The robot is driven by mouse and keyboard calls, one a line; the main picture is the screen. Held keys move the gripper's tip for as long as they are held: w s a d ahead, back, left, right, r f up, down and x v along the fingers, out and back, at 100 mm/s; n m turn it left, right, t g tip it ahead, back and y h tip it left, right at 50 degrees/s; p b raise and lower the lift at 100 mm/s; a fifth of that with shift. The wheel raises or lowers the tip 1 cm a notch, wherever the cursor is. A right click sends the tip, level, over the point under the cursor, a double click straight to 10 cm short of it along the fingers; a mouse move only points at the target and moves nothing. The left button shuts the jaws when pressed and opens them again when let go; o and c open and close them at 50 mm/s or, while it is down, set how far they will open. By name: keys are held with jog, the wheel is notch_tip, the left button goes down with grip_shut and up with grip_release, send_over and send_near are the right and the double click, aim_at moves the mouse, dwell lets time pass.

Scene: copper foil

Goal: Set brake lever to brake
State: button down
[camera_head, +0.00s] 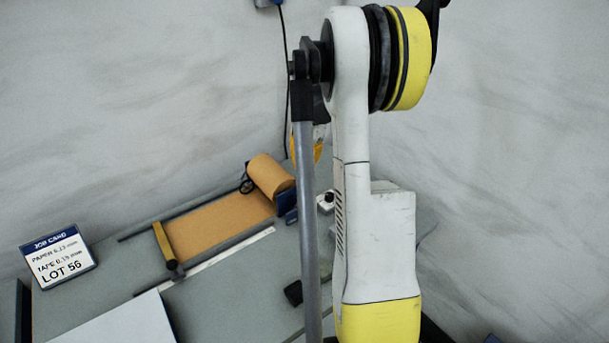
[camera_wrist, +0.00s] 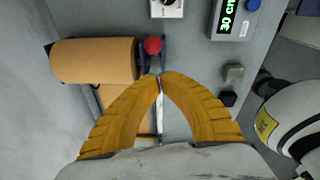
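A red ball knob (camera_wrist: 152,45), which looks like the brake lever's end, is beside the right end of the brown paper roll (camera_wrist: 95,60) in the wrist view. The rest of the lever is hard to make out. My gripper (camera_wrist: 160,77) has orange fingers whose tips nearly meet just below the knob in the picture, apart from it; I see nothing held. In the head view the roll (camera_head: 270,175) sits at the back of the bench, and my gripper is mostly hidden behind my arm. The red knob is hidden there.
A white box with a dial (camera_wrist: 167,8) and a grey box with a green display (camera_wrist: 235,20) stand beyond the roll. A job card (camera_head: 58,262) stands at left. Brown paper (camera_head: 215,228) lies along the bench, with a yellow-handled bar (camera_head: 163,243) across its near end.

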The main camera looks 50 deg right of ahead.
jog(key=shift+s+d+r+p, duration=0.15)
jog(key=shift+d+r, duration=0.25)
jog(key=shift+r, duration=0.45)
jog(key=shift+w+d+r+p, duration=0.15)
jog(key=shift+d+r, duration=0.2)
jog(key=shift+r, duration=0.45)
jog(key=shift+s+d+r+p, duration=0.15)
jog(key=shift+d+r, duration=0.25)
jog(key=shift+r, duration=0.45)
jog(key=a+r+m+t+h+b, duration=0.15)
jog(key=a+m, duration=0.25)
jog(key=a, duration=0.8)
jog(key=a+r+m+t+b, duration=0.1)
jog(key=a+r+m+b, duration=0.2)
jog(key=a, duration=0.9)
jog(key=s+a+f+m+t+b, duration=0.2)
jog(key=s+a+m, duration=0.3)
jog(key=a, duration=0.3)
jog(key=s+a+f+m+t+b, duration=0.1)
jog(key=s+a+f+m+b, duration=0.1)
jog(key=s+a+f+m, duration=0.3)
jog(key=a, duration=0.3)
jog(key=shift+a+t, duration=0.35)
jog(key=shift+a, duration=0.05)
jog(key=shift+f, duration=0.1)
